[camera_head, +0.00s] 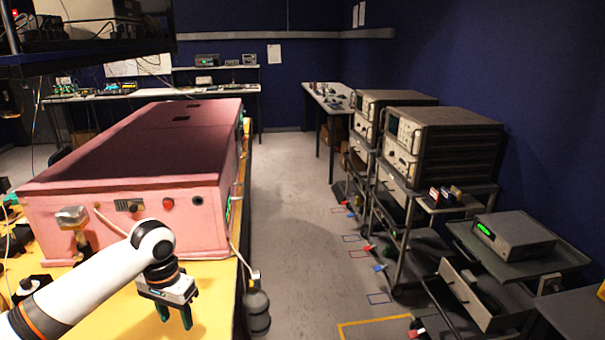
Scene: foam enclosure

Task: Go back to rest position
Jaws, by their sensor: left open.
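My left gripper (175,314) is at the lower left, pointing down with its dark green fingers apart and nothing visible between them. It hangs over the yellow table top (215,290), in front of the pink foam enclosure (120,165). My white left arm comes in from the lower left corner. The enclosure is a long pink box with a darker top; its front face carries a small panel, a red button (168,202) and a round dark port. My right gripper is not in view.
A grey floor aisle (300,220) runs along the middle and is mostly clear. Carts with stacked instruments (445,145) line the right wall. A grey device (513,237) sits on a cart at the lower right. A dark cylinder (257,312) hangs by the table edge.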

